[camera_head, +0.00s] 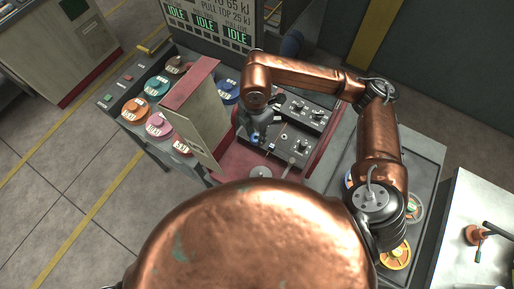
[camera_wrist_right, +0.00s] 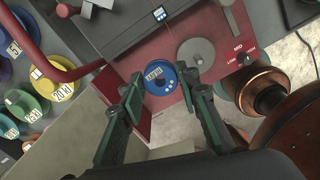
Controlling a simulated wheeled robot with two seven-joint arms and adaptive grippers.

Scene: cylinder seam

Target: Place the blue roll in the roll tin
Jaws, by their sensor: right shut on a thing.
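The blue roll (camera_wrist_right: 159,76) is a round blue piece with a pale label. In the right wrist view it sits between the two fingertips of my right gripper (camera_wrist_right: 161,82), which is shut on it. I cannot pick out the roll tin for certain in either view. My left gripper is not in view.
A beige upright board (camera_head: 190,112) with a red top edge stands left of my right gripper. Several coloured labelled discs (camera_head: 159,125) lie beyond it. A control panel (camera_head: 295,133) is close at the right. A yellow disc (camera_head: 397,255) is at the lower right.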

